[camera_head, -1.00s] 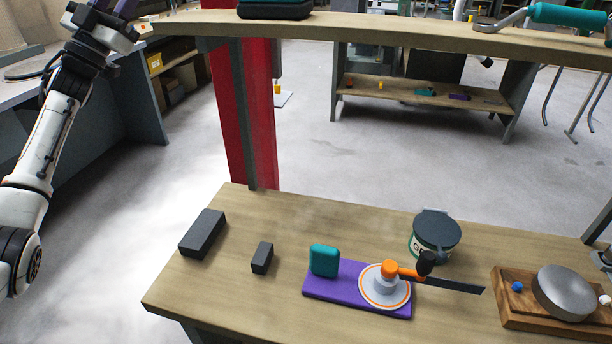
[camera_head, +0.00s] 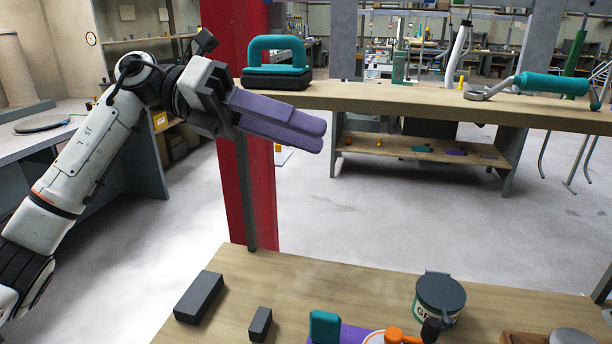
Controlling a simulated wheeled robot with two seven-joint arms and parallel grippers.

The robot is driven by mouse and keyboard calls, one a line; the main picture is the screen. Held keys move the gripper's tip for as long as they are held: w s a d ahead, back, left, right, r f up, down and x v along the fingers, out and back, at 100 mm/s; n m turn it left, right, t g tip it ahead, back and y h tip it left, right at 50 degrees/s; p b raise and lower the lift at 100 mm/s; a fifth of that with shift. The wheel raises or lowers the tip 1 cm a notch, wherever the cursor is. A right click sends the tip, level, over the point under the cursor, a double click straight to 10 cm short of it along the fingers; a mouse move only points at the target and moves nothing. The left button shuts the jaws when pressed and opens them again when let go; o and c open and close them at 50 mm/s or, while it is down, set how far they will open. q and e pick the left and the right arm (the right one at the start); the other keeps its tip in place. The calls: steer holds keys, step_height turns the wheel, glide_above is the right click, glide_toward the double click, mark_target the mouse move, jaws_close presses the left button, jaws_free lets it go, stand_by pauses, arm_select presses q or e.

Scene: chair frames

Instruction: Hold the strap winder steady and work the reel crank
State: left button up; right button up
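On the near bench, the strap winder shows a purple base (camera_head: 351,334), an upright teal block (camera_head: 324,326) and part of a round disc, cut off by the bottom edge. Its orange crank arm (camera_head: 402,337) with a black knob (camera_head: 431,329) sits over the disc. My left gripper (camera_head: 322,137) has purple fingers and is in the air, far above and behind the winder, touching nothing. The fingers overlap in this view, so their gap cannot be told. My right gripper is not in view.
A dark long block (camera_head: 199,297) and a smaller one (camera_head: 260,324) lie left of the winder. A lidded tin (camera_head: 440,295) stands behind its right end. A raised shelf (camera_head: 400,101) crosses beyond, holding a teal-handled tool (camera_head: 279,48) beside my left gripper. A red post (camera_head: 226,185) stands behind it.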

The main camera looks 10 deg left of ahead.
arm_select(q)
steer(key=d+f+m+y, duration=0.3)
steer(key=f+m+y, duration=0.25)
steer(key=f, duration=0.95)
steer(key=m+y, duration=0.4)
steer(key=y, duration=0.2)
glide_above(318, 312)
steer(key=a, duration=0.2)
step_height(318, 312, down, 11)
steer(key=shift+h, duration=0.25)
steer(key=x, duration=0.7)
steer(key=shift+s+f, duration=0.1)
steer(key=shift+f, duration=0.15)
steer(key=shift+d, duration=0.1)
jaws_close()
steer(key=shift+f, duration=0.1)
steer(key=shift+o, duration=0.7)
jaws_free()
